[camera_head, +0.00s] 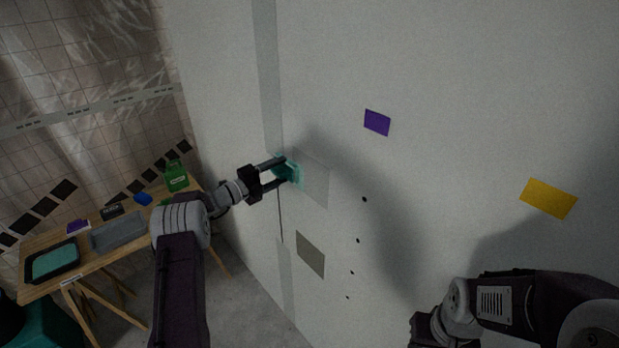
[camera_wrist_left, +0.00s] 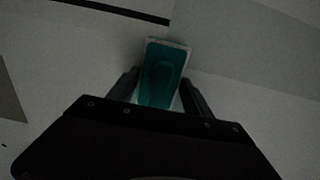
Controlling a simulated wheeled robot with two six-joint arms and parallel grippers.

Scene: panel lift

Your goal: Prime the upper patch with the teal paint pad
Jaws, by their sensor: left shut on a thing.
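The teal paint pad (camera_head: 289,170) is held in my left gripper (camera_head: 277,175), which is shut on it. In the left wrist view the pad (camera_wrist_left: 165,72) sits between the two fingers of my left gripper (camera_wrist_left: 165,92), with a pale rim at its far edge. The pad is at the left edge of the upper patch (camera_head: 315,180), a pale whitish rectangle on the wall; I cannot tell for certain whether it touches. A darker grey-beige lower patch (camera_head: 311,255) is below it. My right arm is at the lower right; its gripper fingers are not visible.
A purple square (camera_head: 377,122) and a yellow square (camera_head: 548,198) are on the wall, with several dark dots between. A wooden table (camera_head: 100,262) at left holds a black tray with teal paint (camera_head: 52,262), a grey tray (camera_head: 118,232) and a green container (camera_head: 176,177).

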